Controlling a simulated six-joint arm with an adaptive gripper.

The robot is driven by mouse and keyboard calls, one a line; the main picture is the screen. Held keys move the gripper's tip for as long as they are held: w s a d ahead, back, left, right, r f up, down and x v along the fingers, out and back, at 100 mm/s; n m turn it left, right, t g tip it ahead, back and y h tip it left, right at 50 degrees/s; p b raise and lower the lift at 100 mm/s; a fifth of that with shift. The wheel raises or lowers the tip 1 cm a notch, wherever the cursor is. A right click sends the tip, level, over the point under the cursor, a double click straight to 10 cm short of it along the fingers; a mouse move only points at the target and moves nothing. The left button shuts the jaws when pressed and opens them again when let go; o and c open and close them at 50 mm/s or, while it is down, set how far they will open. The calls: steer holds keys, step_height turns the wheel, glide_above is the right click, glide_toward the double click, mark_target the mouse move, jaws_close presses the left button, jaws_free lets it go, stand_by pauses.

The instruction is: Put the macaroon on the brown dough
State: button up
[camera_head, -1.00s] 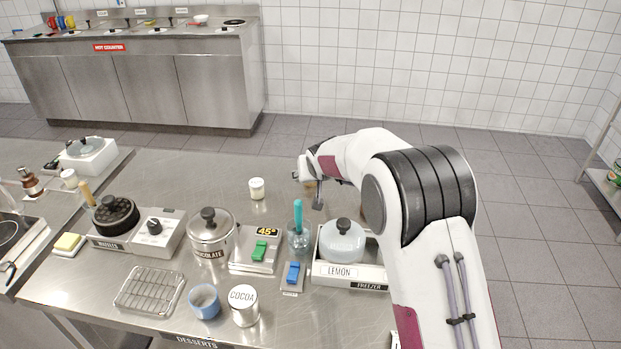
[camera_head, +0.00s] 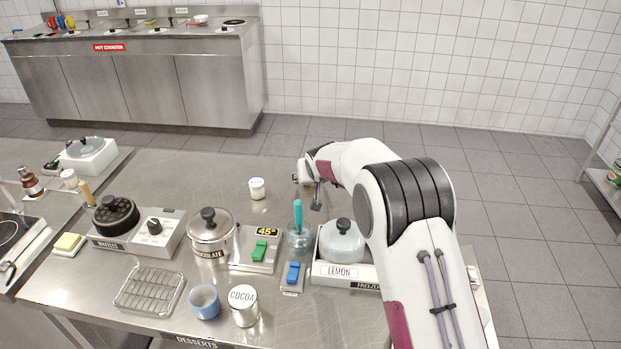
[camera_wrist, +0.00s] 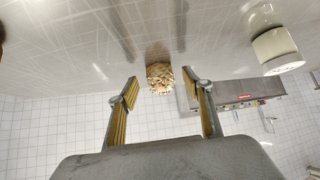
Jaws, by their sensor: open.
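A small round lump with a rough, speckled cream-and-brown surface, seemingly the macaroon (camera_wrist: 160,77), shows in the wrist view on the steel counter, ahead of my gripper (camera_wrist: 159,84). My gripper is open, and the lump appears between the two fingertips, with gaps at both sides and no clear contact. In the head view, my gripper (camera_head: 312,190) is low over the far right part of the counter, and the lump is mostly hidden there. I cannot pick out the brown dough for sure; a brown edge at the wrist view's left border is too cropped to tell.
A white jar (camera_head: 257,188) stands left of my gripper and shows in the wrist view (camera_wrist: 277,50). Nearer are a glass with a teal-handled tool (camera_head: 298,230), the lemon freezer tub (camera_head: 342,241), the chocolate pot (camera_head: 210,234) and a wire rack (camera_head: 149,290).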

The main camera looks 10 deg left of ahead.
steer(key=shift+w+a+f, duration=0.15)
steer(key=shift+w+f, duration=0.3)
steer(key=shift+f, duration=0.05)
steer(key=c, duration=1.1)
steer(key=shift+r, duration=0.15)
steer(key=shift+r, duration=4.9)
